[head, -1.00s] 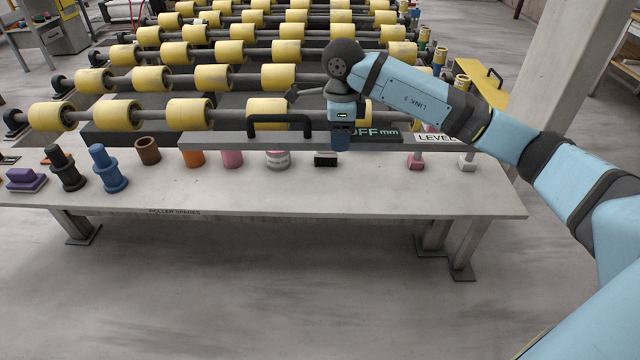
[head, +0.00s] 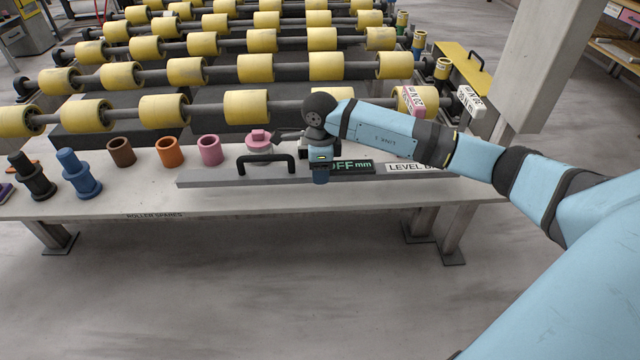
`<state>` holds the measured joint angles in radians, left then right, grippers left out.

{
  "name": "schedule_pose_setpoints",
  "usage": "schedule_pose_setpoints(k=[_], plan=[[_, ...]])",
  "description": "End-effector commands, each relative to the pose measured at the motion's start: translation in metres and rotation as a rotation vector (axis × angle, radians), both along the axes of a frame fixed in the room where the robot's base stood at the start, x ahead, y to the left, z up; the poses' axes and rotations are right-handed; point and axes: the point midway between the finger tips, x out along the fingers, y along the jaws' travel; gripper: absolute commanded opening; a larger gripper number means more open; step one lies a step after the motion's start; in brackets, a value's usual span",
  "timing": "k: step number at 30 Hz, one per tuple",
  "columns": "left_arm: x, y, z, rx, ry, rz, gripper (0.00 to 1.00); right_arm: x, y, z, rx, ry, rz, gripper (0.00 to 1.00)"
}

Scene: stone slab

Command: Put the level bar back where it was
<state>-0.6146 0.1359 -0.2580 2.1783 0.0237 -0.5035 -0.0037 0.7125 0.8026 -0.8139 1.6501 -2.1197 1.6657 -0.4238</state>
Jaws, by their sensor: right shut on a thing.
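The level bar (head: 215,180) is a long grey bar near the front edge of the grey table, in the middle of the head view. It has a black handle (head: 265,158) on its left part, a dark display reading "OFF mm" (head: 352,167) and a white "LEVEL" label (head: 405,168). My right gripper (head: 320,175) is shut on the bar near its middle. The fingertips are hidden behind the wrist and bar. The bar is low over the tabletop; I cannot tell whether it touches. My left gripper is out of view.
Yellow rollers (head: 246,106) fill the back. A pillar (head: 540,65) stands right.

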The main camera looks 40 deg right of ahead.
Motion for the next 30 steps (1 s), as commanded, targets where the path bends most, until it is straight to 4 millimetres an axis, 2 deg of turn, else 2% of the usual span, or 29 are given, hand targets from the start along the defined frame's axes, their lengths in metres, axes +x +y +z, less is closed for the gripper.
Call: schedule_pose_setpoints(k=[5,13,24,25,28,30], plan=[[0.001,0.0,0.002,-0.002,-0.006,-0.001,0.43,0.001,0.0,-0.009,0.0,-0.002,-0.001,0.0],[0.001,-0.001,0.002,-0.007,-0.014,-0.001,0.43,0.0,0.0,-0.045,-0.001,-0.001,-0.001,0.0],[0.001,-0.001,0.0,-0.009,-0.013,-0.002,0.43,0.001,0.0,-0.05,-0.001,-0.003,0.0,0.0],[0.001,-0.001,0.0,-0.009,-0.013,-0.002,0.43,0.0,0.0,-0.051,-0.001,-0.001,0.0,0.5],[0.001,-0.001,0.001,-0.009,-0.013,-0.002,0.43,0.0,0.0,-0.05,-0.001,-0.001,0.0,0.73],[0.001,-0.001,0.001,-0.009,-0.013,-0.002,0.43,0.0,0.0,-0.05,-0.001,-0.001,0.0,0.73]])
